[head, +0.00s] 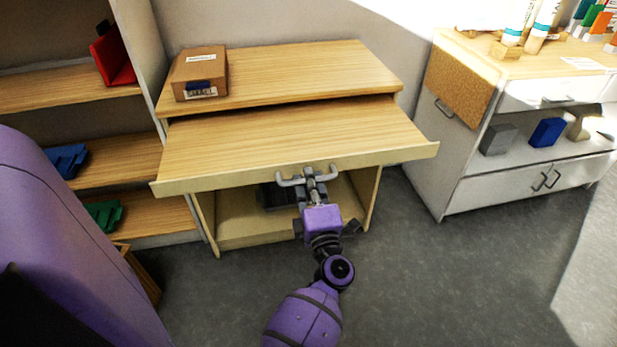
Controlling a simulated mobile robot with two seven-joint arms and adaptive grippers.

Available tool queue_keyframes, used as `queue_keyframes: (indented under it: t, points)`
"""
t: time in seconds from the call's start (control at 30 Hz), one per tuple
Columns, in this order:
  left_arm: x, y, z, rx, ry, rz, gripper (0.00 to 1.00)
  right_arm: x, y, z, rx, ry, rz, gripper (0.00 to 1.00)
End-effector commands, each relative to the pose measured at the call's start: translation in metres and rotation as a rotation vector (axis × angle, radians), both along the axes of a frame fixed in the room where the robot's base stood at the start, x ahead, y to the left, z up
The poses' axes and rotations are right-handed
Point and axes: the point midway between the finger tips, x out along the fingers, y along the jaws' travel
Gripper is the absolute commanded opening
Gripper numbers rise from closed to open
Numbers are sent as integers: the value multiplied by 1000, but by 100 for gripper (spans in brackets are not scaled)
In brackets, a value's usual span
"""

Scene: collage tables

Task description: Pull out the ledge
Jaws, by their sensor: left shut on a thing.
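The ledge (285,137) is a flat wooden board that sticks out toward me from under the top of a wooden desk (310,70). A pale grey handle (289,182) is fixed to its front edge. My left gripper (309,179) is at the middle of this handle and shut on it. My purple arm reaches up to it from the bottom of the picture. The ledge's rear part is hidden under the desk top. My right gripper is not in view.
A cardboard box (200,72) sits on the desk top. A dark object (272,196) is in the open space below the ledge. A shelf unit (70,88) stands at left, a white cabinet (425,160) at right. The grey floor (420,270) in front is clear.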

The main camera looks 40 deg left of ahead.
Motion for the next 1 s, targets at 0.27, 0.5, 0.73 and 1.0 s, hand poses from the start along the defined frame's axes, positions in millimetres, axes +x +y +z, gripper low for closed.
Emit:
queue_keyframes:
  t: [0.27, 0.5, 0.73, 1.0]
  points:
    - [0, 0, 1, 0, -1, 0, 11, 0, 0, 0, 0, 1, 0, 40]
    - [0, 0, 0, -1, -1, 0, 29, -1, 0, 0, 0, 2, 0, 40]
    - [-1, -1, 0, 0, 0, 0, 29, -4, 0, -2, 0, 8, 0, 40]
    - [-26, -30, -9, -2, 3, 0, 29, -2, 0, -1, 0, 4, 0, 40]
